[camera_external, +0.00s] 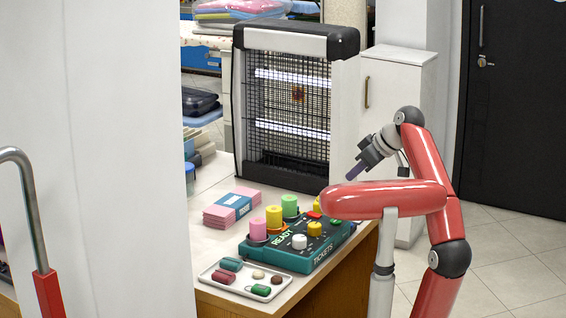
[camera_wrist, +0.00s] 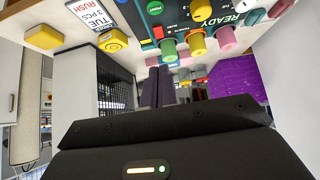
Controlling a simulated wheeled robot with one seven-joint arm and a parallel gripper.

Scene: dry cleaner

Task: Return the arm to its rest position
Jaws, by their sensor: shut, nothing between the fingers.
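My gripper (camera_external: 357,171) is at the end of my red arm in the external view. It hangs in the air above the right side of the counter, pointing down and to the left, behind the red forearm. The wrist view shows its two dark fingers (camera_wrist: 158,87) close together, with nothing between them. The arm is bent, with its elbow low at the right and the wrist raised. No object touches the fingers in either view.
A green ticket device (camera_external: 318,258) with coloured knobs sits on the counter (camera_external: 207,177) below my gripper. Nearby are a tray (camera_external: 232,290) of small items, pink tissue packs (camera_external: 232,207) and a black-framed insect-killer unit (camera_external: 290,105). A white cabinet (camera_external: 398,75) stands behind my wrist. Tiled floor at right is clear.

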